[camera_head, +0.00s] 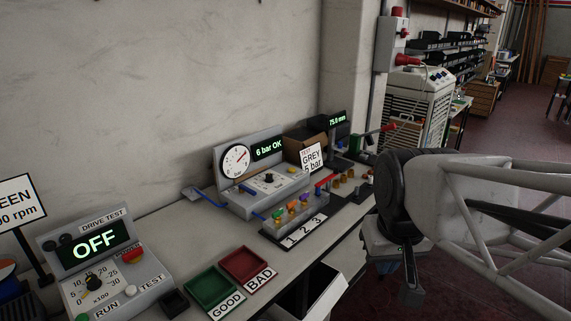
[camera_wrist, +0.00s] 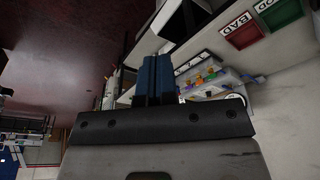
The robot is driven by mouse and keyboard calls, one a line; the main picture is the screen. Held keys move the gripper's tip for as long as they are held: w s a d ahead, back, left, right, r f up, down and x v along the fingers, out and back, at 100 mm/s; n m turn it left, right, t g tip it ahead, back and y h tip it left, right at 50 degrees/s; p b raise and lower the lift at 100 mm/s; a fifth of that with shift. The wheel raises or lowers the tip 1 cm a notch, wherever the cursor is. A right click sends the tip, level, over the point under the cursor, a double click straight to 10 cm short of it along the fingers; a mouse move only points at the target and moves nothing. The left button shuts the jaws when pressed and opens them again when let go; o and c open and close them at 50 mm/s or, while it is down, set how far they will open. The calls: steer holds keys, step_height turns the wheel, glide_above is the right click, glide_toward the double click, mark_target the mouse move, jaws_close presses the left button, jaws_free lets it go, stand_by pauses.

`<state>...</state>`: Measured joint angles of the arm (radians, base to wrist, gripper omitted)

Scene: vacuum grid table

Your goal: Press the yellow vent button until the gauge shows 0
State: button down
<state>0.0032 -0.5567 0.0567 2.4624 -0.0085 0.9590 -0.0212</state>
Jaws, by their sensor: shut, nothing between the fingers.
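The pressure tester (camera_head: 262,190) stands on the bench by the wall. Its round white gauge (camera_head: 236,161) has a red needle pointing up and right; the numerals are too small to read. Its display (camera_head: 268,148) reads "6 bar OK". A small yellow button (camera_head: 291,170) sits at the right end of the tester's sloped panel. My gripper (camera_head: 411,294) hangs to the right, in front of the bench and apart from the tester. In the wrist view its blue fingers (camera_wrist: 152,78) are together with nothing between them. The yellow button cannot be made out in the wrist view.
Colored fittings stand before the tester, by a rack marked 1 2 3 (camera_head: 302,230). A "GREY 5 bar" sign (camera_head: 311,157) stands close to its right. Green (camera_head: 208,287) and red (camera_head: 244,264) trays and a drive tester (camera_head: 103,262) reading OFF are further left.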

steer(key=w+a+r+n, duration=0.1)
steer(key=w+r, duration=0.3)
steer(key=w, duration=0.6)
steer(key=w+r+n, duration=0.1)
steer(key=w+r, duration=0.3)
steer(key=w, duration=0.7)
steer(key=n+g, duration=0.2)
steer(key=n, duration=0.5)
glide_above(292, 169)
step_height(292, 169, down, 16)
steer(key=shift+s+d+r, duration=0.2)
steer(key=shift+s+d, duration=0.05)
steer(key=shift+d, duration=0.05)
steer(key=shift+f, duration=0.1)
steer(key=f, duration=1.3)
steer(key=shift+w+a+f, duration=0.1)
steer(key=shift+a+f, duration=0.1)
steer(key=shift+f, duration=0.2)
steer(key=shift+f, duration=0.1)
